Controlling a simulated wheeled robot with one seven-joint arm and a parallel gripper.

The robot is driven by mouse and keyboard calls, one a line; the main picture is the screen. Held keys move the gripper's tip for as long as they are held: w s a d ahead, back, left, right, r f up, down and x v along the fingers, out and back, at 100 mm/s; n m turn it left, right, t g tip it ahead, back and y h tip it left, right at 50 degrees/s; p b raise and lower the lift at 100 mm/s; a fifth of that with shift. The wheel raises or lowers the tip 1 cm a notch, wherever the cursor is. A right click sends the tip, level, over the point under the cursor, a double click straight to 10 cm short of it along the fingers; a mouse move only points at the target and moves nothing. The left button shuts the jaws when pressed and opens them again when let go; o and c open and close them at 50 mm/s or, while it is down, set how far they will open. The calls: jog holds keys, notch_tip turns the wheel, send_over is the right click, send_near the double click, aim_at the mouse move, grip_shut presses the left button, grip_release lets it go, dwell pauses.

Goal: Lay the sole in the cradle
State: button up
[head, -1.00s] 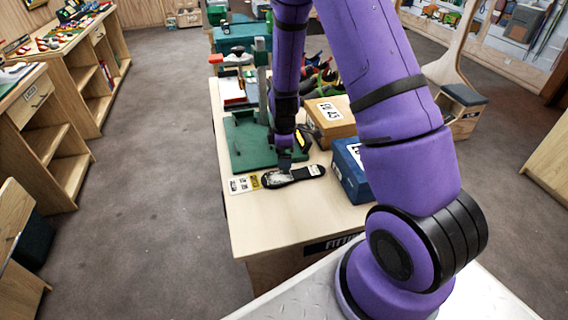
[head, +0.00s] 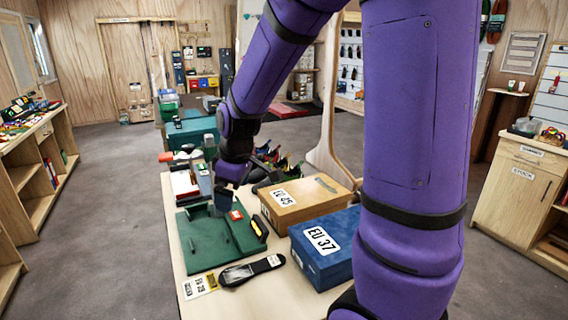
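The sole (head: 250,270), black with a pale label near one end, lies flat on the table in front of the green cradle. The cradle (head: 205,254) is a green base with raised parts on it. My gripper (head: 226,204) points down over the back part of the cradle, apart from the sole. Its fingers are small and dark here, so I cannot tell whether they are open or shut. My arm and gripper hide part of the cradle's back.
A printed card (head: 199,286) lies left of the sole. A yellow and black item (head: 259,228) is at the cradle's right edge. Several shoes (head: 270,165) stand behind.

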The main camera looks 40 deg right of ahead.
jog(key=s+a+r+m+t, duration=0.1)
jog(key=s+r+m, duration=0.2)
jog(key=s+r, duration=0.4)
jog(key=s+a+r+m+t, duration=0.1)
jog(key=s+r+m, duration=0.2)
jog(key=s+r, duration=0.4)
jog(key=s, duration=0.6)
jog(key=shift+a+r+m+t, duration=0.2)
jog(key=shift+r+m+t, duration=0.05)
jog(key=shift+m+t, duration=0.15)
jog(key=shift+s, duration=0.25)
jog(key=shift+c, duration=0.9)
jog(key=shift+w, duration=0.1)
